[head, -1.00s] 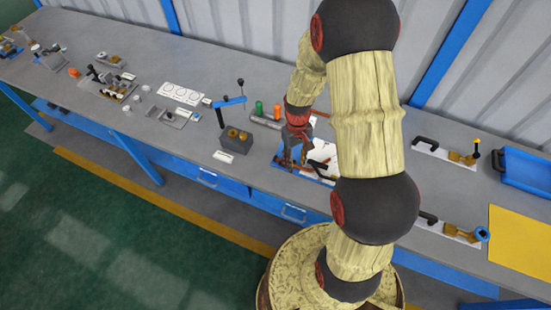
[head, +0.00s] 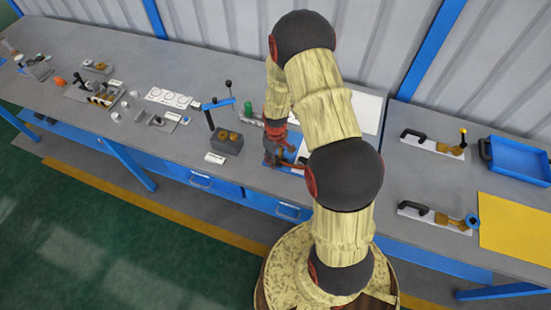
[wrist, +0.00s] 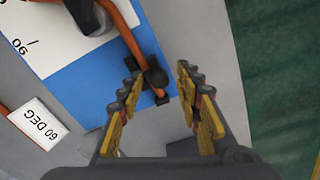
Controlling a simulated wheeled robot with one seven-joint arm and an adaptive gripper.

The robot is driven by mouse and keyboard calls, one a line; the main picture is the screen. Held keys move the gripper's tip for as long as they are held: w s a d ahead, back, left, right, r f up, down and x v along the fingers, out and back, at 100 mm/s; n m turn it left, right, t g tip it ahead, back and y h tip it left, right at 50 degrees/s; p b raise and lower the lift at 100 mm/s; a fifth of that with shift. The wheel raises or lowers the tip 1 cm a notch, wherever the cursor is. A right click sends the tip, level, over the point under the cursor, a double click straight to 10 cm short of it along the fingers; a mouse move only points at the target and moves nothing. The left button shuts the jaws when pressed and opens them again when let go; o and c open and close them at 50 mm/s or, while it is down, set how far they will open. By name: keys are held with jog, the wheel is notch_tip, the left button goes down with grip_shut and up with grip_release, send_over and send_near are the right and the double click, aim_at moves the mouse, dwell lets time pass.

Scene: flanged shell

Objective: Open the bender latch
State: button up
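The bender is a blue base (wrist: 90,85) with a white angle plate (wrist: 50,25) and an orange-brown tube (wrist: 125,35), seen from close in the wrist view. A small black latch piece (wrist: 153,73) sits at the tube's end near the blue edge. My gripper (wrist: 158,85) is open, its yellow-padded fingers on either side of this piece; I cannot tell whether they touch it. In the head view my gripper (head: 272,158) is over the bench at the bender's left, and my arm hides much of the bender.
A white "60 DEG" card (wrist: 38,122) lies beside the bender. In the head view a dark block with brass parts (head: 227,141) stands to the left. Handled clamps (head: 436,216), a blue tray (head: 520,158) and a yellow mat (head: 515,225) are to the right.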

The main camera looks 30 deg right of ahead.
jog(key=shift+f, duration=0.2)
jog(key=shift+c, duration=0.6)
jog(key=c, duration=0.7)
grip_shut()
